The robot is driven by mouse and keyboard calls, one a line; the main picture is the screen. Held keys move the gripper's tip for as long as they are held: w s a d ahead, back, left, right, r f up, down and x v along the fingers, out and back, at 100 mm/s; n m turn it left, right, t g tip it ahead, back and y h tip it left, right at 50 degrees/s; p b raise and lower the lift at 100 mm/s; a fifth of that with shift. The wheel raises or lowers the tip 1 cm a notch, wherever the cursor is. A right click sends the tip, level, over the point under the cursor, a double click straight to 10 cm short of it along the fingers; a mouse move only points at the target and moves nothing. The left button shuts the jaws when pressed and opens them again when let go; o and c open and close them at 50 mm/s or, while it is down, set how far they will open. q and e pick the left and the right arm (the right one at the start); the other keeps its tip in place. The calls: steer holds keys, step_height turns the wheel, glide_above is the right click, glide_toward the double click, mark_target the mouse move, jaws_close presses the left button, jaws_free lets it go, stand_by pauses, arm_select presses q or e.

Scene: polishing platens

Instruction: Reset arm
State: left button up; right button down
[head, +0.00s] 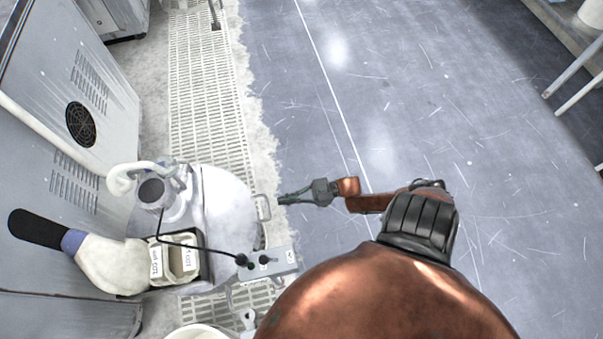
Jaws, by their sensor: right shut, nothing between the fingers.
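My right gripper (288,199) is in the middle of the head view, at the end of my copper-coloured arm. Its fingers are shut with nothing between them and point left. In the picture they lie over the grey floor, just right of a white machine (225,205); I cannot tell their height above the floor. My left gripper is not in view.
The white machine carries a small switch box (285,262) with a black cable and a bin (188,262) with labelled pale containers. Grey cabinets (110,75) stand at the left. Grating (200,90) runs behind the machine. The scratched grey floor (430,110) at right is clear.

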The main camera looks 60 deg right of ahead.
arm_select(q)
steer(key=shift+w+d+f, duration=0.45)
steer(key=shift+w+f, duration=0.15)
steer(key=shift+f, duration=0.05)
arm_select(e)
steer(key=s+d+f, duration=0.3)
steer(key=s, duration=0.1)
steer(key=shift+d, duration=0.3)
